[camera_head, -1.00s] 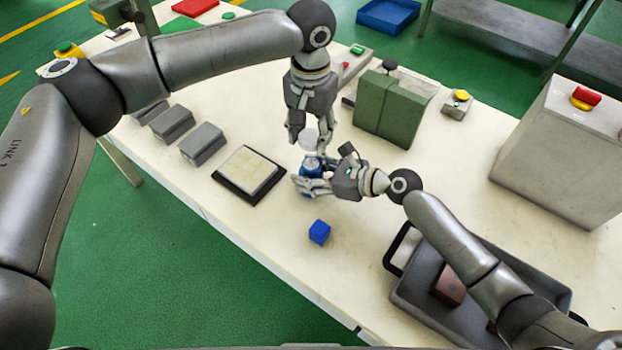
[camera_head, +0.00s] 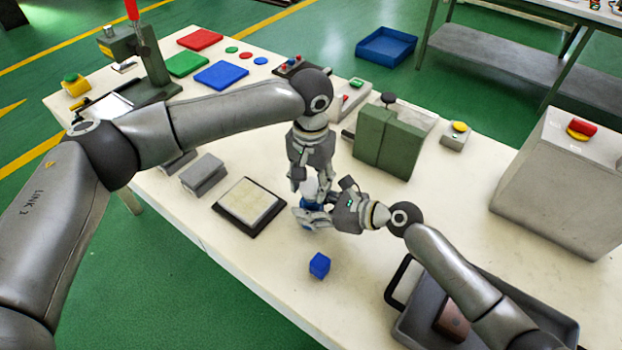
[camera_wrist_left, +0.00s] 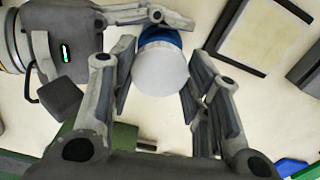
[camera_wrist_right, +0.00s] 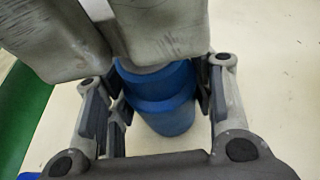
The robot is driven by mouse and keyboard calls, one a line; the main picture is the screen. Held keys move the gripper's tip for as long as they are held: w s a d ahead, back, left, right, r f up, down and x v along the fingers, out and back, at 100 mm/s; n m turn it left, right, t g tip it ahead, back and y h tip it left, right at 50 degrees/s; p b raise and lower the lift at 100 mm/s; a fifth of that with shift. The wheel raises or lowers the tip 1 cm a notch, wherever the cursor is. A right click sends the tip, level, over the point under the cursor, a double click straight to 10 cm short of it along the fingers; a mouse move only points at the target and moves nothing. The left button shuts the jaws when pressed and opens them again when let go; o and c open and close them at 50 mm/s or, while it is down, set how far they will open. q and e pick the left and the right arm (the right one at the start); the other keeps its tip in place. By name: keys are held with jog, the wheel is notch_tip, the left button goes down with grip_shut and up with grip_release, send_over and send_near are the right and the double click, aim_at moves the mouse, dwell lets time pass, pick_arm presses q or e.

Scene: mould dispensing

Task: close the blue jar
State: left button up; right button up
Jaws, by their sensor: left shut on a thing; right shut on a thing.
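The blue jar (camera_head: 306,225) stands upright on the table, and its blue body fills the middle of the right wrist view (camera_wrist_right: 165,112). My right gripper (camera_head: 311,216) is shut around the jar from the side. My left gripper (camera_head: 309,187) points down from above and is shut on a round white lid (camera_head: 311,186). The lid also shows in the left wrist view (camera_wrist_left: 160,70), with the blue jar (camera_wrist_left: 160,37) behind it. The lid is over the jar's mouth, at or very near its top. Fingers hide the rim, so I cannot tell whether it is seated.
A blue cube (camera_head: 319,265) lies in front of the jar. A dark-framed pale plate (camera_head: 226,212) is to the left and a green block machine (camera_head: 388,140) behind right. A grey bin (camera_head: 408,330) is at front right. Table between the jar and cube is clear.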

pick_arm(q)
jog(key=shift+f, duration=0.9)
jog(key=shift+f, duration=0.5)
jog(key=o, duration=0.7)
jog(key=shift+c, duration=0.2)
jog(key=shift+r, duration=2.25)
